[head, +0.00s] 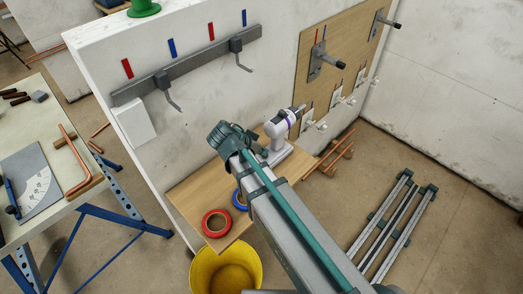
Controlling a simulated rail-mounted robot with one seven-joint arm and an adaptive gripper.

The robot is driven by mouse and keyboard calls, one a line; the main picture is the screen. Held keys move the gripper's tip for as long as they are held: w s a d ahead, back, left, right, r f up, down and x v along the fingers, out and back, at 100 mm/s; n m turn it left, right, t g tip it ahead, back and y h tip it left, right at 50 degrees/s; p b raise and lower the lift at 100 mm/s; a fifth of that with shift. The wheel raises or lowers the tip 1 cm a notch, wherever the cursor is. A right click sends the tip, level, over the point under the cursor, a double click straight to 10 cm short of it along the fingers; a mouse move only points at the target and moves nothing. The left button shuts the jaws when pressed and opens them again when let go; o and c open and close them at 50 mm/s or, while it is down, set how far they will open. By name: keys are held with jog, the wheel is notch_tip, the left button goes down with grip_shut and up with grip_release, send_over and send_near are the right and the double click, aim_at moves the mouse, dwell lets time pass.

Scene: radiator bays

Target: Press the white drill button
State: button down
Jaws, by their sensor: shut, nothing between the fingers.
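The drill (280,126) is white with a purple band and a dark chuck pointing up and to the right. It stands upright on the wooden shelf (196,192) against the white wall. Its white button is too small to make out at this size. My arm reaches up from the lower right, and its dark green end is just left of the drill. My gripper (261,151) shows only as a small dark part beside the drill handle, shut and empty. I cannot tell whether it touches the drill.
A red tape roll (216,223) and a blue tape roll (240,200) lie on the shelf. A yellow bucket (228,272) stands below. Grey rails (392,222) lie on the floor at right. A workbench (70,160) with copper pipe is at left. Wall brackets (326,60) project above right.

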jog(key=shift+s+f+b, duration=0.2)
jog(key=shift+f+b, duration=0.65)
jog(key=shift+f, duration=0.05)
jog(key=shift+s+r, duration=0.1)
jog(key=shift+r, duration=0.15)
jog(key=p+v, duration=0.3)
jog(key=v, duration=0.6)
jog(key=shift+a+r, duration=0.2)
jog(key=shift+r, duration=0.2)
